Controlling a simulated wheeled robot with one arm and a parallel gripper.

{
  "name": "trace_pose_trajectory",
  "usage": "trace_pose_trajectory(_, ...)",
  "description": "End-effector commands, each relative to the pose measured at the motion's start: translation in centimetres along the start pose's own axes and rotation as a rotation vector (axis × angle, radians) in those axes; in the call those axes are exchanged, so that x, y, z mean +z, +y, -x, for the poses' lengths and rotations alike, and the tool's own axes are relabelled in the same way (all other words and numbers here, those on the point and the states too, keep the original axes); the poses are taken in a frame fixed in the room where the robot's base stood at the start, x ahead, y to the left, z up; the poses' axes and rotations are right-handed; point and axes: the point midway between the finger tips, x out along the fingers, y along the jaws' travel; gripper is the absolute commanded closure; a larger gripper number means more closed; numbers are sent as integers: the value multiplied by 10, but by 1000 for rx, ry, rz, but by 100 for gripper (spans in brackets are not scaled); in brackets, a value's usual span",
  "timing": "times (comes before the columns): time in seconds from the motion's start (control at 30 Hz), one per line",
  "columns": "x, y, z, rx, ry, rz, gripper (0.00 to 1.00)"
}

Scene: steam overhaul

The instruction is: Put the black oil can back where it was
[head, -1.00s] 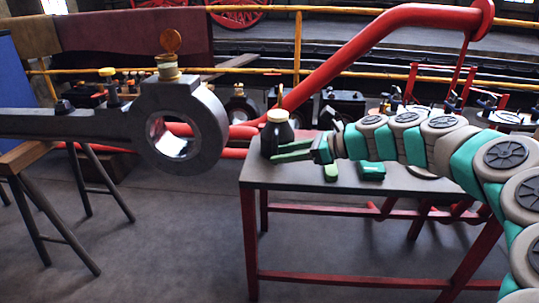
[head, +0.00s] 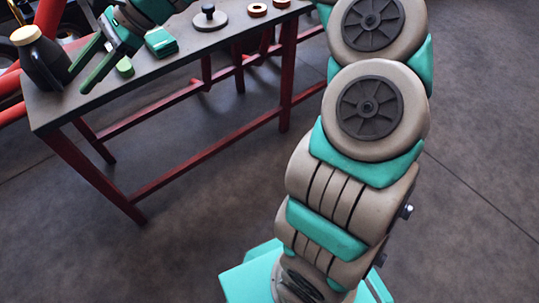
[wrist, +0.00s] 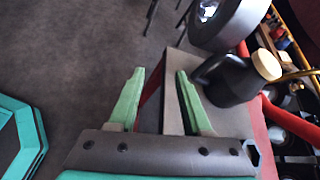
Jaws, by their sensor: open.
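The black oil can (head: 42,62) with a cream cap stands upright at the left end of the work table (head: 72,103). It also shows in the wrist view (wrist: 232,84), to the right of my fingers. My gripper (head: 77,78) is open, with its green fingers low over the table beside the can. In the wrist view the space between the fingertips (wrist: 160,72) is empty, and the can is outside the right finger. I cannot tell whether that finger touches it.
On the table are a green block (head: 160,42), a small green piece (head: 124,67), a dark-knobbed disc (head: 209,18) and copper-coloured rings (head: 257,10). In the wrist view a large grey rod end (wrist: 228,22) is beyond the can. The floor in front is clear.

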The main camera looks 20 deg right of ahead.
Motion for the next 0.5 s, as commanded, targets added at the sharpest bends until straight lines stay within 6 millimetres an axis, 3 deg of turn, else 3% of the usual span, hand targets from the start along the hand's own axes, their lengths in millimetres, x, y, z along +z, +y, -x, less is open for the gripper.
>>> trace_pose_trajectory(0.07, 6, 43, 6, 66, 87, 184, 51)
trace_pose_trajectory(0.17, -4, 98, 12, 172, 201, 406, 51)
trace_pose_trajectory(0.37, -52, 206, 43, 437, 408, 747, 51)
trace_pose_trajectory(0.5, -93, 281, 77, 653, 504, 887, 51)
